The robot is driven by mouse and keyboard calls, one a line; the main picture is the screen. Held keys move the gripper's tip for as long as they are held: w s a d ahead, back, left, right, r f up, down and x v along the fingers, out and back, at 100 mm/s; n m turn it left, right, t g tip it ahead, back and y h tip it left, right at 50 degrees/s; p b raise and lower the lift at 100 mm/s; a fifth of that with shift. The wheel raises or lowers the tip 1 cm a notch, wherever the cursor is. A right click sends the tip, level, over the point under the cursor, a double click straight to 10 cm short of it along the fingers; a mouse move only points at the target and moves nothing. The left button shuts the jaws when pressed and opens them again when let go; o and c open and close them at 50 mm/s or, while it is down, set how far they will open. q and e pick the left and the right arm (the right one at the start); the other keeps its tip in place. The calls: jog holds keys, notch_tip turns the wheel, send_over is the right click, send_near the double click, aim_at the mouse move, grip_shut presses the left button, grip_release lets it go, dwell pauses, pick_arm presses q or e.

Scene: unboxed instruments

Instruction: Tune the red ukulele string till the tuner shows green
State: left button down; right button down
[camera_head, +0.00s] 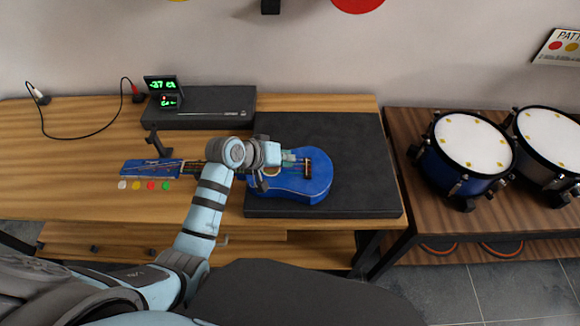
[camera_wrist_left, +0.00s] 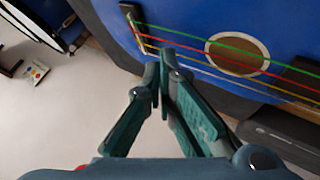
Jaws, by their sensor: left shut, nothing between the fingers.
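The blue ukulele (camera_head: 318,185) lies on a dark mat with its headstock (camera_head: 150,168) to the left. In the left wrist view the red string (camera_wrist_left: 215,57) runs over the sound hole (camera_wrist_left: 237,58) between the green and yellow strings; a white string lies beyond. My left gripper (camera_head: 292,158) is over the body, between sound hole and bridge. Its fingertips (camera_wrist_left: 160,72) are together, empty, close to the strings; contact cannot be told. The tuner (camera_head: 163,88) shows green digits that look like "-37 ct", with a smaller green line below. My right gripper is not in view.
White, yellow, red and green dots (camera_head: 144,185) lie in front of the headstock. A black box (camera_head: 205,108) stands behind it, with a black cable to the left. Drums (camera_head: 472,145) stand on the right table. The dark mat (camera_head: 365,185) is clear right of the ukulele.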

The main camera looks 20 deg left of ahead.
aim_at(287, 169)
pick_arm(q)
jog(key=shift+f, duration=0.3)
dwell(0.4)
jog(key=shift+r+p, duration=0.75)
jog(key=shift+p, duration=0.25)
notch_tip(287, 169, up, 5)
jog(key=p, duration=0.6)
